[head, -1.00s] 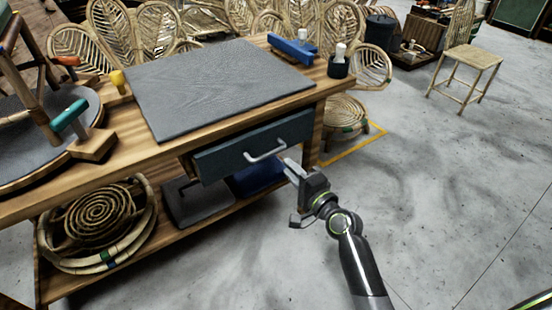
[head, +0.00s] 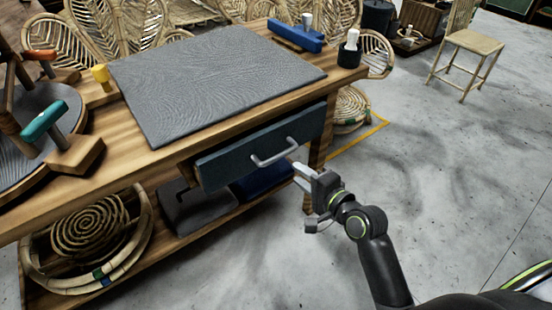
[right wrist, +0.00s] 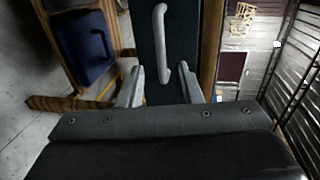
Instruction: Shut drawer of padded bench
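The padded bench has a wooden top with a grey textured pad (head: 215,75). Its dark blue-grey drawer (head: 228,165) stands out from the bench front, with a bit of wooden side showing at its left end. The drawer has a pale bar handle (head: 273,155); in the right wrist view the handle (right wrist: 161,45) lies ahead, between the lines of the fingers. My right gripper (head: 301,177) is just in front of the drawer's right part, near the handle. My left gripper is out of view.
Clamps with a teal handle (head: 44,120) and a yellow knob (head: 101,76) sit at the bench's left. A blue tool (head: 295,36) and a black cup (head: 349,53) stand at its far right corner. A rattan coil (head: 90,235) lies on the lower shelf. Open floor (head: 450,170) is at right.

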